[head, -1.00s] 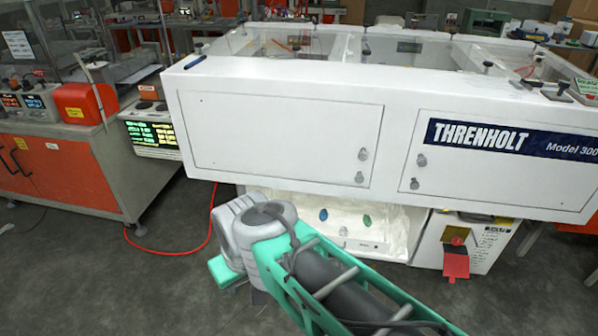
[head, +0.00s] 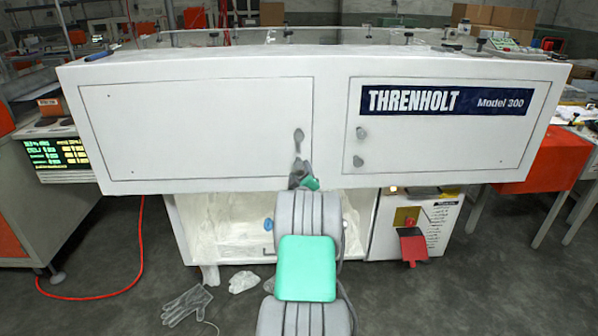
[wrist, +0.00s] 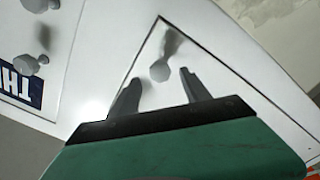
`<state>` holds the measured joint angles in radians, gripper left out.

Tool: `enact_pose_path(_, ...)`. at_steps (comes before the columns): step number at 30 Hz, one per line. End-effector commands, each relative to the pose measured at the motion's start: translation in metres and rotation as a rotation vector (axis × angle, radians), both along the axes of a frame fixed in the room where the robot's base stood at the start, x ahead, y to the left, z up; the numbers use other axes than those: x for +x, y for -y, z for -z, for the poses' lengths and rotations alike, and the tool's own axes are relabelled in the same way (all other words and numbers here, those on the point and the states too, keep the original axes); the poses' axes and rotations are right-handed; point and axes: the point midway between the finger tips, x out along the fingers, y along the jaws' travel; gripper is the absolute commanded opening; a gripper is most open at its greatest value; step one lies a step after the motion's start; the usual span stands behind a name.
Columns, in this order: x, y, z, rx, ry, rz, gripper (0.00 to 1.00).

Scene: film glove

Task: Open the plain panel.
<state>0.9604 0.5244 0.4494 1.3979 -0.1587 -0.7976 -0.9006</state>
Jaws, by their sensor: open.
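The plain panel (head: 195,130) is the unlabelled white door at the left of the machine's front; it looks shut flush. It has an upper knob (head: 298,135) and a lower knob near its lower right corner. My gripper (head: 302,176) is at that corner, partly hidden behind my arm in the head view. In the wrist view the plain panel (wrist: 215,80) fills the middle. The gripper (wrist: 160,80) is open, its two fingers pointing at the panel. A grey knob (wrist: 160,71) shows between and just beyond the fingertips; contact cannot be told.
The THRENHOLT panel (head: 450,140) with its own two knobs is to the right. Below are a white box with a red flap (head: 413,245) and a glove (head: 187,305) on the floor. A bench with a lit display (head: 57,152) stands left, beside a red hose (head: 140,240).

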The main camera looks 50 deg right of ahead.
Motion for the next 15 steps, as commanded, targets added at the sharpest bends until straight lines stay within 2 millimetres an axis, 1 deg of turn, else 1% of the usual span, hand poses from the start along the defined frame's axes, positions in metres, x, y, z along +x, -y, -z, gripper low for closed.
enact_pose_path(3, 0.016, 0.019, 0.002, 0.0, -0.001, 0.001, 0.55)
enact_pose_path(6, 0.027, 0.031, 0.001, 0.002, 0.0, 0.001, 0.55)
enact_pose_path(10, 0.034, 0.039, 0.0, 0.002, -0.001, 0.001, 0.55)
enact_pose_path(15, 0.035, 0.04, 0.0, 0.002, -0.001, 0.001, 0.55)
